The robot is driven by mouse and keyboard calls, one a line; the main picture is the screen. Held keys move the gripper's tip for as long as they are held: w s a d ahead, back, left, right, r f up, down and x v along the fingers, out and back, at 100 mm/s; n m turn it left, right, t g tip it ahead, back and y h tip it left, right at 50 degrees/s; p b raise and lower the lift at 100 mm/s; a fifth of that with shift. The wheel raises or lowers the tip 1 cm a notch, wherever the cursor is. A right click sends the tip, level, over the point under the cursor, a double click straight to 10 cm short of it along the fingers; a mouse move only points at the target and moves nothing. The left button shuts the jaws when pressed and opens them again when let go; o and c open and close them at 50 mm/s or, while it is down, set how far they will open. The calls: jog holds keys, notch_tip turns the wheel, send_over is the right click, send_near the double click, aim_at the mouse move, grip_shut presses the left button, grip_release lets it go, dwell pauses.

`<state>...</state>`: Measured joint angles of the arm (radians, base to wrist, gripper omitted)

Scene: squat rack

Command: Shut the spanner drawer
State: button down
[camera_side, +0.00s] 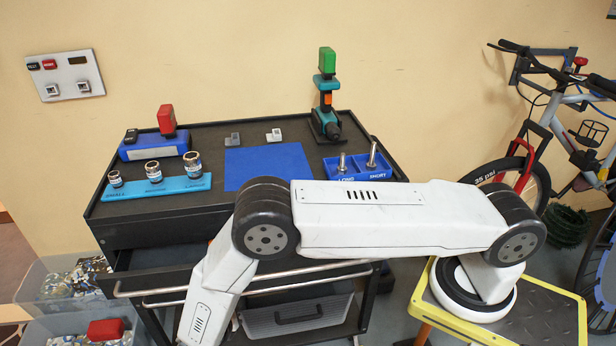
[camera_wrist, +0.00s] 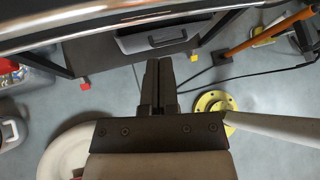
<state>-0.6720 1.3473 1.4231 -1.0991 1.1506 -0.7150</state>
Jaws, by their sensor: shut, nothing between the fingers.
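The spanner drawer (camera_side: 165,258) is in the black tool cart, below its top, and appears pulled out, with a dark gap showing behind its front. A long silver bar handle (camera_side: 150,290) runs along the front. In the wrist view a silver bar (camera_wrist: 60,44) and dark cart edges cross the top of the picture. My gripper (camera_wrist: 158,62) is shut and empty, apart from the bar in that picture; I cannot judge the depth between them. In the side view my arm covers the right part of the drawer, and my gripper is out of frame. No spanners can be made out.
The cart top (camera_side: 330,135) holds a blue mat, sockets on a blue rack, a blue box and a teal tool. A grey bin (camera_side: 298,316) sits on the lower shelf. Clear plastic bins (camera_side: 62,275) stand left. A yellow disc (camera_wrist: 214,102) and orange bar (camera_wrist: 268,34) are right of my gripper.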

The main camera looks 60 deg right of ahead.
jog(key=s+f+t, duration=0.1)
jog(key=t, duration=0.1)
jog(key=s+a+t+h, duration=0.1)
jog(key=s+t, duration=0.1)
jog(key=t, duration=0.1)
jog(key=s+a+f+t+h, duration=0.1)
jog(key=s+t, duration=0.1)
jog(key=t, duration=0.1)
jog(key=shift+f+n, duration=0.35)
jog(key=shift+n, duration=0.05)
jog(key=shift+w+d, duration=0.1)
jog(key=shift+w, duration=0.05)
jog(key=x, duration=1.3)
jog(key=shift+w+d, duration=0.2)
jog(key=shift+w, duration=0.15)
jog(key=shift+r, duration=0.1)
jog(key=x, duration=0.8)
jog(key=shift+w+d, duration=0.15)
jog(key=shift+w, duration=0.1)
jog(key=shift+s, duration=0.1)
